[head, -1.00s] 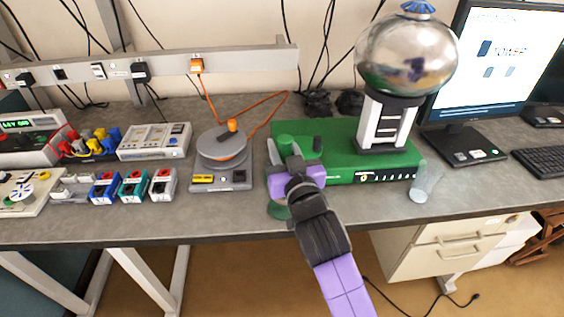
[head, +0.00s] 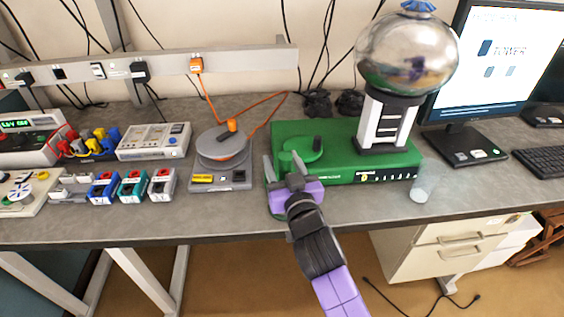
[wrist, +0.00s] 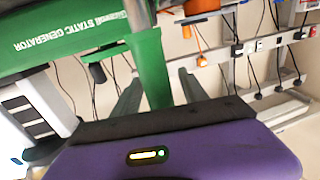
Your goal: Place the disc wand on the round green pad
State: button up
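A green disc with a short dark handle, seemingly the disc wand (head: 303,148), shows at the left end of the green generator box. Its dark part also shows in the wrist view (wrist: 97,73). My gripper (head: 284,166) is in front of the box's left end. Its fingers are apart, with green between them. In the wrist view a green upright piece (wrist: 150,65) shows between the fingers, with a gap to the right finger; I cannot tell whether it touches the left one.
The generator's green box (head: 345,170) carries a white column and a silver globe (head: 407,53). A grey turntable device (head: 222,160) stands left, a monitor (head: 490,80) right. The front strip of table is mostly clear.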

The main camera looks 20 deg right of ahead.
jog(key=shift+r, duration=0.2)
jog(key=s+a+b, duration=0.1)
jog(key=s+b, duration=0.1)
jog(key=s, duration=1)
jog(key=shift+a+b, duration=0.3)
jog(key=shift+b, duration=0.05)
jog(key=shift+f, duration=0.1)
jog(key=s+f+n+g+y, duration=0.1)
jog(key=s+f+n+y, duration=0.1)
jog(key=s+f, duration=0.55)
jog(key=s+f+g, duration=0.1)
jog(key=s+g, duration=0.1)
jog(key=s, duration=2.4)
jog(key=shift+d+f+y, duration=0.15)
jog(key=shift+y, duration=0.15)
